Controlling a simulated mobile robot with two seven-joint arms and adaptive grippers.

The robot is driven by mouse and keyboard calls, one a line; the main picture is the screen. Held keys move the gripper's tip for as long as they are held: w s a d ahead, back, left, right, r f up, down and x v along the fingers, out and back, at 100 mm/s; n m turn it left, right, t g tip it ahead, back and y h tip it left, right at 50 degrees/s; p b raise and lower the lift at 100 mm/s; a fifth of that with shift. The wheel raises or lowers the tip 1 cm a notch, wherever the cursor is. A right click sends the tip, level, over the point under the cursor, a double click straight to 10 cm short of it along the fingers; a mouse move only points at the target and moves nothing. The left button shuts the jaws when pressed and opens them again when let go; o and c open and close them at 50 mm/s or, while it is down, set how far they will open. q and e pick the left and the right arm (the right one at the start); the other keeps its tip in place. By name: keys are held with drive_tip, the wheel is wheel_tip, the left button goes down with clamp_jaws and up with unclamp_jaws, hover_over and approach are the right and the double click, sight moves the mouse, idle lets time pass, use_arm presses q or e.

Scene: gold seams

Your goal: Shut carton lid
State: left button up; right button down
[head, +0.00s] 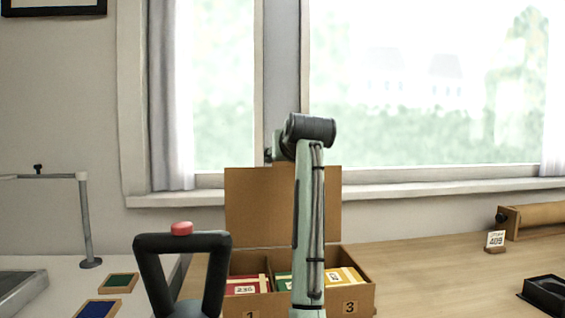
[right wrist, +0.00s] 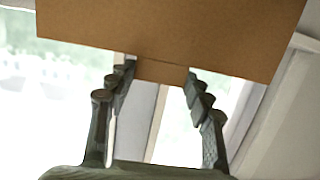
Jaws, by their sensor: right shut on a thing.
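The cardboard carton (head: 352,302) stands on the table with its lid (head: 250,205) upright at the back, so it is open. Red (head: 247,286), green (head: 284,282) and yellow (head: 345,278) packets lie inside, behind front labels 1 and 3. My right arm rises in front of the carton and hides part of the lid and the middle; its fingers cannot be made out there. In the right wrist view my right gripper (right wrist: 160,70) has its fingertips either side of a small tab on the edge of the brown lid (right wrist: 190,35), shut on it. My left gripper is not in view.
A number card 409 (head: 495,240) and a black tray (head: 547,292) are on the right of the table, with a tan roll (head: 540,217) at the back. Green and blue squares (head: 118,282) lie at the left near a grey lamp-like stand (head: 86,220). A window is behind.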

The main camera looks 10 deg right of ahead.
drive_tip(key=s, duration=0.3)
drive_tip(key=shift+s+f, duration=0.35)
drive_tip(key=shift+s, duration=0.05)
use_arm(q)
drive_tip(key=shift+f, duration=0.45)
use_arm(e)
drive_tip(key=shift+s+f, duration=0.1)
drive_tip(key=c, duration=0.7)
unclamp_jaws()
drive_tip(key=shift+f, duration=0.1)
drive_tip(key=shift+o, duration=0.3)
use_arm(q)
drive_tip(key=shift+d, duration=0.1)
use_arm(e)
drive_tip(key=shift+r, duration=0.2)
drive_tip(key=v, duration=1.2)
